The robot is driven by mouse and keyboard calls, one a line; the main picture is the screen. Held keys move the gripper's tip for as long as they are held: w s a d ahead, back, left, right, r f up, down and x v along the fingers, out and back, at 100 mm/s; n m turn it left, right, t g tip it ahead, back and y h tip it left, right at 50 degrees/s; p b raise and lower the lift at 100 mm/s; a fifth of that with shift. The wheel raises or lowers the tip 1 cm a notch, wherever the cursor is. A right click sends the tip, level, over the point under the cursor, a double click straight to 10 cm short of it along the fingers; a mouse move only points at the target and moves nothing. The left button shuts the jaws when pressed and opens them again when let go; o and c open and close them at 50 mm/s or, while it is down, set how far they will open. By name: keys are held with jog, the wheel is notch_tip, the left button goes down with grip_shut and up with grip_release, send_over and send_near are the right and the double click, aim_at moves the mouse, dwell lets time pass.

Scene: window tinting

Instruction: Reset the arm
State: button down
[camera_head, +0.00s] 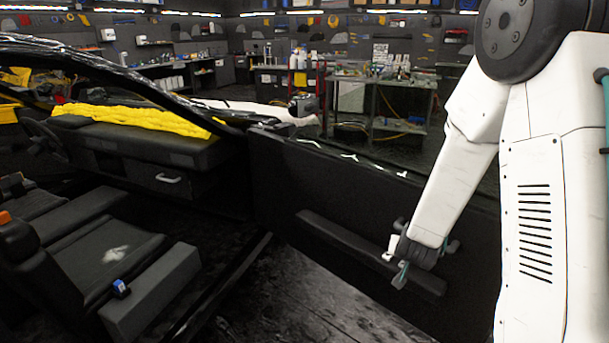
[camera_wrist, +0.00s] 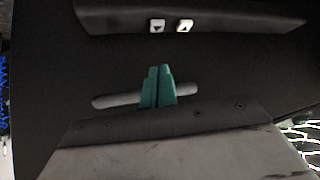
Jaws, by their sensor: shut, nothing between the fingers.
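My gripper (camera_head: 401,275) hangs at the end of my white arm in the head view, in front of the inner side of the open car door (camera_head: 360,187). In the wrist view my gripper (camera_wrist: 158,86) shows as two teal fingers closed together, with nothing between them. The fingers overlap a grey slot or handle (camera_wrist: 120,100) on the dark door panel; I cannot tell whether they touch it.
The door armrest (camera_head: 335,242) runs behind my gripper. Car seats (camera_head: 100,245) fill the left, with a yellow cloth (camera_head: 140,118) on the dashboard. A workbench (camera_head: 385,83) with bottles and tools stands at the back. The floor (camera_head: 300,305) beside the door sill looks clear.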

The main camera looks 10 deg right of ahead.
jog(key=s+a+r+n+g+y, duration=0.2)
jog(key=s+a+g+y, duration=0.35)
jog(key=s+a, duration=0.4)
jog(key=s+a+r+n, duration=0.2)
jog(key=s+a+r, duration=0.1)
jog(key=s+r, duration=0.7)
jog(key=s+a+r+n, duration=0.2)
jog(key=s+a+r, duration=0.1)
jog(key=s+r, duration=0.6)
notch_tip(320, 180, up, 3)
jog(key=shift+s+r+n+g, duration=0.1)
jog(key=shift+s+n+g, duration=0.25)
jog(key=shift+n, duration=0.05)
